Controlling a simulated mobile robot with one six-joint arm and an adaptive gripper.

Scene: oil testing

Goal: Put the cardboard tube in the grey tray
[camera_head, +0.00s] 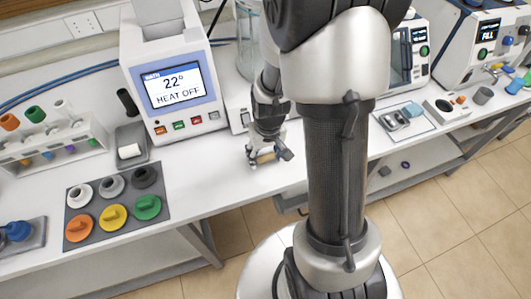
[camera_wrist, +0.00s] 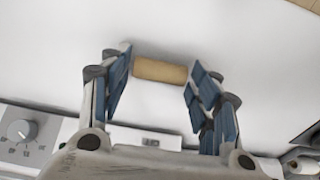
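The cardboard tube (camera_wrist: 160,71) is a short tan cylinder lying on its side on the white bench. In the wrist view it lies crosswise between the tips of my gripper (camera_wrist: 160,75), one end facing each finger. The fingers are apart, and a gap shows at least on the right. In the head view the tube (camera_head: 266,157) is partly hidden by my gripper (camera_head: 268,158), which is low over the bench.
The heater unit (camera_head: 175,70) with a lit screen stands behind left. A dark mat (camera_head: 98,203) with coloured caps and a tube rack (camera_head: 50,148) are at left. Another grey tray (camera_head: 35,245) holds a blue item. The bench between mat and gripper is clear.

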